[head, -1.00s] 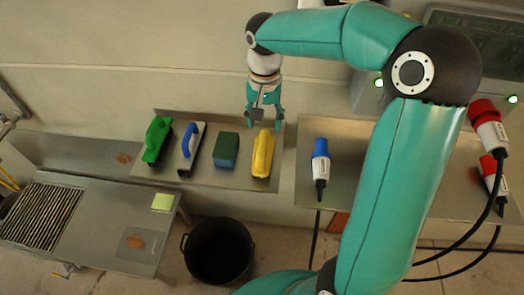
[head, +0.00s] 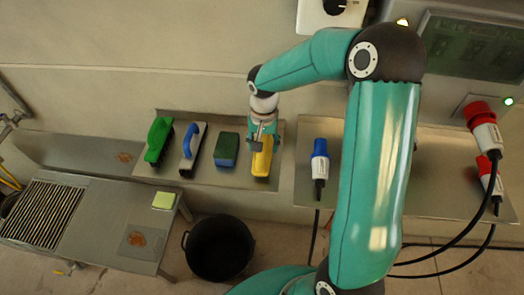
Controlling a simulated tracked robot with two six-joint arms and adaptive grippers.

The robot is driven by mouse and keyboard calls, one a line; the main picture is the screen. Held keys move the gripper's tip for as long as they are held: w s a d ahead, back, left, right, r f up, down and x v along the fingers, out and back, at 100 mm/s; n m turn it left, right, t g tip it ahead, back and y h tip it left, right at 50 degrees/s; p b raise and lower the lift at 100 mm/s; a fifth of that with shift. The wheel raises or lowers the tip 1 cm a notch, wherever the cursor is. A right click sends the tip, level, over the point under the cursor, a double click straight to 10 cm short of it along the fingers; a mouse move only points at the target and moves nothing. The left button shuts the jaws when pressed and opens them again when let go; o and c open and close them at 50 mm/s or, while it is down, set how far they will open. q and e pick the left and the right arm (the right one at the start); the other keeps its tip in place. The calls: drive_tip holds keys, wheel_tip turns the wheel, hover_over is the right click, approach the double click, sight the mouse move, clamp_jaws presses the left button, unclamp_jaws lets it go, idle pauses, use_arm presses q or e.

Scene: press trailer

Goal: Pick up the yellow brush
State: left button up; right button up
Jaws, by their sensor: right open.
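The yellow brush (head: 261,164) lies on the right part of a metal shelf in the head view. My right gripper (head: 262,148) is open, right over the far part of the brush and hiding it. Its fingers appear to reach down on either side of the brush; I cannot tell whether they touch it. My left gripper is not in view.
A green brush (head: 157,140), a blue-handled brush (head: 191,150) and a green-blue sponge block (head: 227,150) lie left of it on the shelf (head: 205,181). A blue plug (head: 320,160) is on the right shelf. A black bucket (head: 218,249) stands below.

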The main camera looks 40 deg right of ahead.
clamp_jaws()
drive_tip(key=shift+r, duration=0.1)
idle(0.3)
wheel_tip(320, 180, up, 20)
drive_tip(key=shift+b, duration=0.4)
